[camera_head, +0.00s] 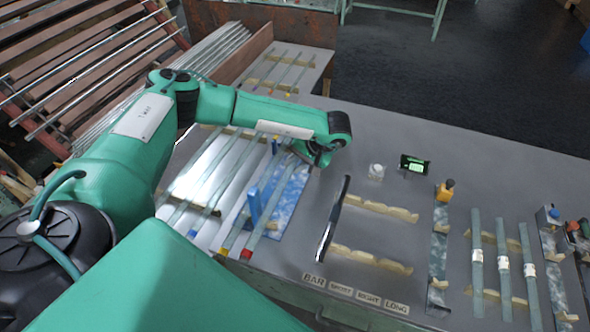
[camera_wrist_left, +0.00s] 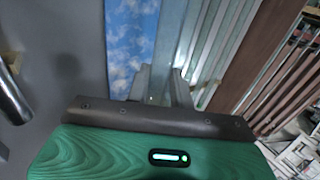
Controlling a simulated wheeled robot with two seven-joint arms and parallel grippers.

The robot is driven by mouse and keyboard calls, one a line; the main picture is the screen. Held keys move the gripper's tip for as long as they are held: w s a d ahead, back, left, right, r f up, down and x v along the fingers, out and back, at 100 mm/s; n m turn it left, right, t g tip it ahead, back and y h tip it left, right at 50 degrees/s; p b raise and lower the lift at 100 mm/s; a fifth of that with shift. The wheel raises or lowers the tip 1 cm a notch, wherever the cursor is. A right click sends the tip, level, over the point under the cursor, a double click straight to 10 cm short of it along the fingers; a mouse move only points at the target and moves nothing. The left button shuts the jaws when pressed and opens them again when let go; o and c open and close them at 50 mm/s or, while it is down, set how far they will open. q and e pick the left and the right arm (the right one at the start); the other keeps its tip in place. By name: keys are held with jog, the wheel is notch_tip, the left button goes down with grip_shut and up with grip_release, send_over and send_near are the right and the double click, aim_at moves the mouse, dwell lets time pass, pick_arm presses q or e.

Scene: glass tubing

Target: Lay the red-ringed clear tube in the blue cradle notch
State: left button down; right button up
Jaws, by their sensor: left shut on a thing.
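The red-ringed clear tube (camera_head: 247,253) has its red end at the front of the bench, and its length runs back over the blue marbled cradle board (camera_head: 290,205). An upright blue cradle post (camera_head: 253,206) stands beside it. My left gripper (camera_head: 318,157) is at the far end of the board, partly hidden by its own wrist. In the left wrist view its fingers (camera_wrist_left: 157,88) are shut on a clear tube (camera_wrist_left: 172,45), with the blue board (camera_wrist_left: 128,40) beside it. I cannot tell whether the tube touches the notch. My right gripper is not in view.
Several clear tubes with coloured ends lie left of the board, including a yellow-ended one (camera_head: 227,250). A dark bar (camera_head: 333,220) and cream notched rests (camera_head: 375,207) are to the right. More tubes (camera_head: 504,260) lie farther right.

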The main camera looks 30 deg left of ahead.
pick_arm(q)
notch_tip(320, 180, down, 3)
jog(key=shift+f, duration=0.15)
jog(key=shift+f, duration=0.5)
jog(key=c, duration=1.2)
grip_release()
jog(key=shift+r, duration=0.1)
